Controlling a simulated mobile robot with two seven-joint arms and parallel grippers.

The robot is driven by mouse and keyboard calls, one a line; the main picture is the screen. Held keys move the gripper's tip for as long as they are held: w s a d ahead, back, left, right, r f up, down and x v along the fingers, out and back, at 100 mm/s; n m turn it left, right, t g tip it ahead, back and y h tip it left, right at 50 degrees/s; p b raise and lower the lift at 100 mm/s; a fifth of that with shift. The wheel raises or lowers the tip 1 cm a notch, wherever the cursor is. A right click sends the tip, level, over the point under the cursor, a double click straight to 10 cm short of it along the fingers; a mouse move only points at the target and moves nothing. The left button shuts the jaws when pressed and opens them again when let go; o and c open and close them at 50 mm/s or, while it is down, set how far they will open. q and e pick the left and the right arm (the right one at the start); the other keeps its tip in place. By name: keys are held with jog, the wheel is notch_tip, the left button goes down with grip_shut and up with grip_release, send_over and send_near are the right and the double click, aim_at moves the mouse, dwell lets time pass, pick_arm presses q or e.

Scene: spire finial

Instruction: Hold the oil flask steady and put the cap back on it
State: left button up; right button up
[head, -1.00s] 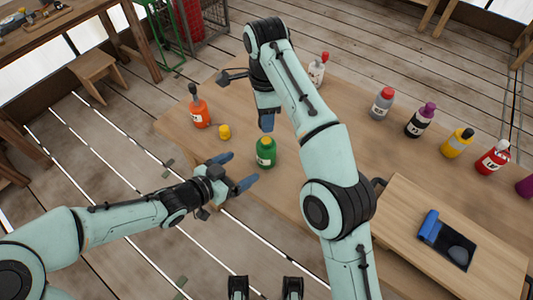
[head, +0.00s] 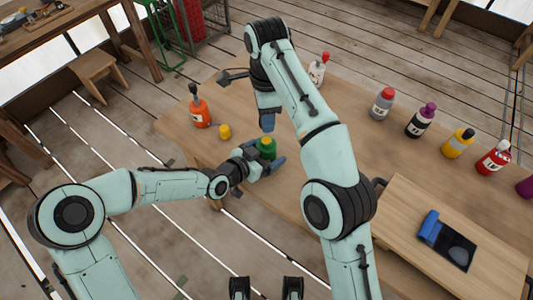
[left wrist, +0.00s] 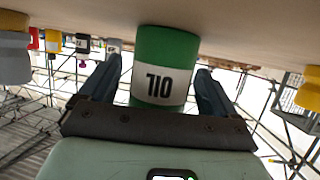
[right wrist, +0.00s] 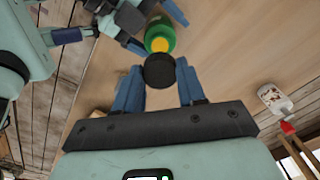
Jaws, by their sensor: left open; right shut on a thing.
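The green oil flask (head: 266,148) stands upright near the table's front edge, its yellow top showing. It also shows in the right wrist view (right wrist: 162,35). In the left wrist view the flask (left wrist: 165,55) has a white OIL label, upside down there. My left gripper (head: 262,158) is open, with one finger on each side of the flask; there are visible gaps in its wrist view. My right gripper (right wrist: 160,88) is shut on the black cap (right wrist: 159,71), above the table and apart from the flask. The cap is hidden in the head view.
An orange bottle (head: 199,112) and a small yellow pot (head: 224,131) stand left of the flask. A white bottle (head: 317,72) stands behind. Several bottles, including a grey one (head: 382,103), line the right side. A wooden board (head: 410,205) lies at front right.

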aim_at(266, 140)
pick_arm(q)
jog(key=c, duration=1.5)
jog(key=shift+c, duration=0.2)
pick_arm(e)
jog(key=shift+f, duration=2.5)
jog(key=shift+f, duration=0.1)
jog(key=shift+f, duration=0.8)
jog(key=shift+f, duration=0.55)
pick_arm(q)
grip_shut()
pick_arm(e)
jog(key=m, duration=1.3)
jog(key=shift+m, duration=0.3)
